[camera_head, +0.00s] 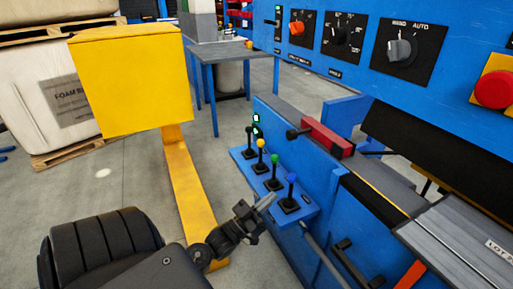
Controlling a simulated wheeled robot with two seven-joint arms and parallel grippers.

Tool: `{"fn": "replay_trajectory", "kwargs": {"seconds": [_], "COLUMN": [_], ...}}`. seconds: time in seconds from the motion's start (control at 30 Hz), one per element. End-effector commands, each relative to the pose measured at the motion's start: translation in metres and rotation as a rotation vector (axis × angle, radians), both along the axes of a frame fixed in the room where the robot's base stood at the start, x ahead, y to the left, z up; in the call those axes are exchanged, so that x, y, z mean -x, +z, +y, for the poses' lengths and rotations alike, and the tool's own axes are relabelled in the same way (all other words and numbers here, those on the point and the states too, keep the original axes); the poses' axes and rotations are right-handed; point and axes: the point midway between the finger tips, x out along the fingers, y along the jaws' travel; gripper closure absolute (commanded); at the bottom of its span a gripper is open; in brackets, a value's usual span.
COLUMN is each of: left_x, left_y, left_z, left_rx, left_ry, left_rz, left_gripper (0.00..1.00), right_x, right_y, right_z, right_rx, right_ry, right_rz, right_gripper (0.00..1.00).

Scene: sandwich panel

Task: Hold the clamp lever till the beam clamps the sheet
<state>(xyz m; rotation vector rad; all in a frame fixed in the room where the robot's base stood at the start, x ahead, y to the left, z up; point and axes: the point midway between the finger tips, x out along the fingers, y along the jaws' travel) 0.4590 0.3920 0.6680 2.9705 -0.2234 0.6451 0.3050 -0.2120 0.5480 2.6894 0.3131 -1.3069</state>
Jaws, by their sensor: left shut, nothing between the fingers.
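A blue bracket (247,172) carries a row of levers with a black knob (249,130), a yellow knob (261,143), a green knob (275,160) and a blue knob (291,178). I cannot tell which is the clamp lever; no readable label shows by them. My left gripper (268,199) is shut and empty, just left of the blue-knobbed lever. Whether it touches that lever is unclear. A grey panel (475,235) with a "LOT" label, perhaps the sheet, lies at the lower right. The beam cannot be clearly identified. My right gripper is out of view.
A blue control panel (450,25) with rotary switches and a red button (494,89) spans the upper right. A red block (327,138) sits on the machine. A yellow post (135,80) stands left.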

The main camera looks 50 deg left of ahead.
Motion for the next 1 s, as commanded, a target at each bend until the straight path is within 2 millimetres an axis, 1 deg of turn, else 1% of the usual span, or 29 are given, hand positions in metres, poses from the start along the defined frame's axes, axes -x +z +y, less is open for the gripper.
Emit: {"fn": "replay_trajectory", "kwargs": {"seconds": [0.03,0.1,0.2,0.33,0.5,0.8,0.9,0.93,1.0], "left_x": [-0.01,-0.02,-0.033,-0.043,-0.049,-0.049,-0.05,-0.051,-0.053], "left_y": [0.005,0.01,0.016,0.02,0.022,0.023,0.025,0.027,0.03], "left_z": [-0.001,-0.003,-0.004,-0.006,-0.007,-0.007,-0.007,-0.007,-0.008], "left_rx": [0.0,0.0,0.0,0.0,0.0,0.0,-0.002,-0.004,-0.01], "left_ry": [-0.001,0.0,0.001,0.001,0.001,0.001,0.001,0.001,0.001], "left_rz": [-0.003,-0.002,-0.002,0.0,0.001,0.001,0.01,0.015,0.034], "left_gripper": [1.0,1.0,1.0,1.0,1.0,1.0,1.0,1.0,1.0], "right_x": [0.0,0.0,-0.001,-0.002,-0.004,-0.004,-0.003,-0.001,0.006], "right_y": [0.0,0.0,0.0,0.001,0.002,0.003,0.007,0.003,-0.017], "right_z": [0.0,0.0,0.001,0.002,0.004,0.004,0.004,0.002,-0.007], "right_rx": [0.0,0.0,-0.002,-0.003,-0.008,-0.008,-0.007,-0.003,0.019], "right_ry": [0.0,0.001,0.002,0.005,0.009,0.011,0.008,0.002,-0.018], "right_rz": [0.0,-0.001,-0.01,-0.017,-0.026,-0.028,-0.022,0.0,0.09], "right_gripper": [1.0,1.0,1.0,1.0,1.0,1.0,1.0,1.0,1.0]}}
